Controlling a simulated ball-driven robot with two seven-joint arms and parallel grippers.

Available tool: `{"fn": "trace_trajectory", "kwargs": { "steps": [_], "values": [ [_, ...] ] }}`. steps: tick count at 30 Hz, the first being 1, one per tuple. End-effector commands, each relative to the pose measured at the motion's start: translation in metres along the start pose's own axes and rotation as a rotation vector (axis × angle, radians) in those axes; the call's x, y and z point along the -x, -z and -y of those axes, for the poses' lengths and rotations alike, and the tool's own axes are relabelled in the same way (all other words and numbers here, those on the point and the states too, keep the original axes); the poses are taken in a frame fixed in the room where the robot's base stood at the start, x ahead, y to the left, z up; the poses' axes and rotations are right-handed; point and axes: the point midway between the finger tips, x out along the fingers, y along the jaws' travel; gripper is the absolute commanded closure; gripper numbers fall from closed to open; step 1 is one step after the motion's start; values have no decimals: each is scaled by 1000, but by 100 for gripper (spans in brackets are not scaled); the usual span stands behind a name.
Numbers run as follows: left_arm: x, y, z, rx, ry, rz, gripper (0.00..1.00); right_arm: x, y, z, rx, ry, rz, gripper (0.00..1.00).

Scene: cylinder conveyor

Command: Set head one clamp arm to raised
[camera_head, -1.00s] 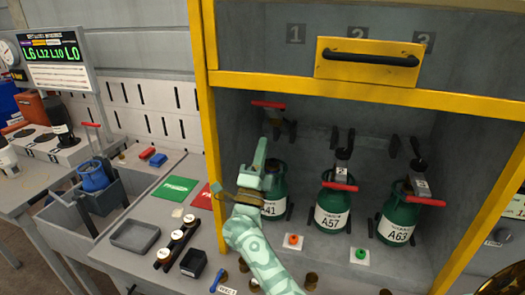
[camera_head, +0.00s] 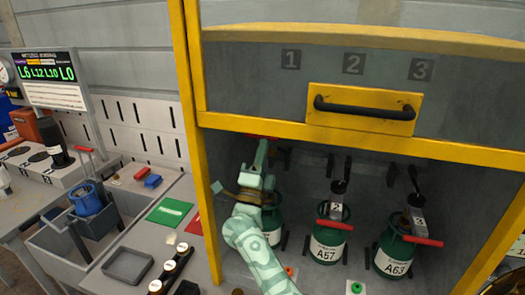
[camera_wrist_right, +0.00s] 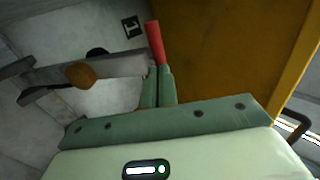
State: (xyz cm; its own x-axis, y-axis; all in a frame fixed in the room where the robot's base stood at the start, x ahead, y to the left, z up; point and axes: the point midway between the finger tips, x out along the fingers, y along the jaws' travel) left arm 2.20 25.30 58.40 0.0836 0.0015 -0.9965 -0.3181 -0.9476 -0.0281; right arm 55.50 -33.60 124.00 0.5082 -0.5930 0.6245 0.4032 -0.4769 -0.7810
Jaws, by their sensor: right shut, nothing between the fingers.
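Head one's clamp arm ends in a red handle (camera_head: 262,137), high at the left of the bay and partly hidden by the yellow frame. In the right wrist view the red handle (camera_wrist_right: 155,42) stands just past my fingertips, with the grey clamp body (camera_wrist_right: 110,68) to its left. My right gripper (camera_head: 261,153) is shut and empty, pointing up just below the handle; whether they touch is unclear. Green cylinder one (camera_head: 272,222) is partly behind my arm. The red handles of head two (camera_head: 335,224) and head three (camera_head: 422,240) sit lower, at their cylinders' tops. My left gripper is out of view.
A yellow-framed guard with a black handle (camera_head: 365,108) spans above the bay, and its yellow post (camera_head: 190,130) stands left of my arm. Cylinders A57 (camera_head: 327,245) and A63 (camera_head: 392,262) stand to the right. A grey tray (camera_head: 128,265) lies at left.

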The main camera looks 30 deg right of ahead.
Motion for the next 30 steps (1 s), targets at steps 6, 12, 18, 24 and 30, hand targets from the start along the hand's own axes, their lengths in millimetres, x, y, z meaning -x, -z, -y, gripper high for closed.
{"fn": "trace_trajectory", "kwargs": {
  "steps": [6,12,18,24,30],
  "values": [
    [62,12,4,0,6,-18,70,-44,1,23,-3,-110,-5,100],
    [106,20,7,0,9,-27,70,-78,1,27,-3,-216,-4,100],
    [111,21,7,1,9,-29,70,-109,0,20,-3,-238,-2,100],
    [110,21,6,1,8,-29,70,-115,1,19,-3,-236,-3,100],
    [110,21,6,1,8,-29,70,-117,1,21,-4,-232,-4,100]
  ]
}}
